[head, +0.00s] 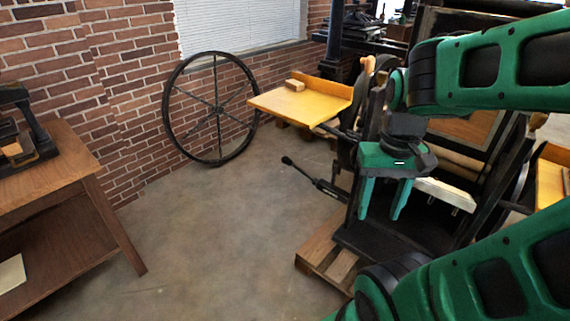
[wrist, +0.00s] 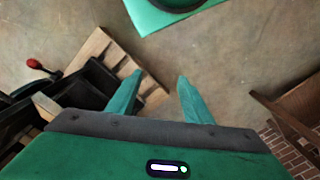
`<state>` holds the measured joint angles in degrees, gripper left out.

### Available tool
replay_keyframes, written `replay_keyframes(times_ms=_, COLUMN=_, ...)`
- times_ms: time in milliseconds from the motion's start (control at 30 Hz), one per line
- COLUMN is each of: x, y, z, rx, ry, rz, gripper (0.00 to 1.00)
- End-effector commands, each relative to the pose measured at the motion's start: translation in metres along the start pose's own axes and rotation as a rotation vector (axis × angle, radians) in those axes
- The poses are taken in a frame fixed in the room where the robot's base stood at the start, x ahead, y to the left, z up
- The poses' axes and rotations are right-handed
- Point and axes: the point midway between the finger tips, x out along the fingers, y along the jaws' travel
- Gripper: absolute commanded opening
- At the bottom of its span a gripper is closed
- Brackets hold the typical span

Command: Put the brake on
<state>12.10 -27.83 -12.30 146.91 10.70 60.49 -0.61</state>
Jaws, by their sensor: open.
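My gripper (head: 380,215) is open and empty, its fingers pointing down in front of the black press (head: 400,240). In the wrist view its two fingertips (wrist: 160,76) are apart, with only floor and pallet beyond. A dark lever (head: 318,181) with a black knob sticks out from the press's left side, low over the floor; my gripper is apart from it, to its right. In the wrist view a lever with a red knob (wrist: 34,64) shows at the left, away from my fingers. I cannot tell which of these is the brake.
A wooden pallet (head: 318,254) lies under the press. A yellow tray (head: 300,104) juts out left of the press. A wheel (head: 218,108) leans on the brick wall. A wooden table (head: 60,165) stands at the left. The floor (head: 215,235) between table and press is free.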

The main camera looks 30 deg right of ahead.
Motion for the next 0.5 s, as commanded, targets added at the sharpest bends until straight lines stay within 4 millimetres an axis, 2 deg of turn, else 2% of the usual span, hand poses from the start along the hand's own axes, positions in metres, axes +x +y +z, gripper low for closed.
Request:
replay_keyframes(times_ms=67, x=-0.003, y=0.003, z=-0.001, rx=0.017, ry=0.01, rz=-0.001, gripper=0.46)
replay_keyframes(times_ms=133, x=-0.002, y=0.002, z=-0.011, rx=0.041, ry=0.004, rz=0.011, gripper=0.46)
replay_keyframes(times_ms=233, x=0.001, y=0.009, z=-0.037, rx=0.098, ry=-0.005, rz=0.04, gripper=0.46)
replay_keyframes(times_ms=500, x=0.022, y=0.005, z=-0.117, rx=0.288, ry=0.004, rz=0.17, gripper=0.46)
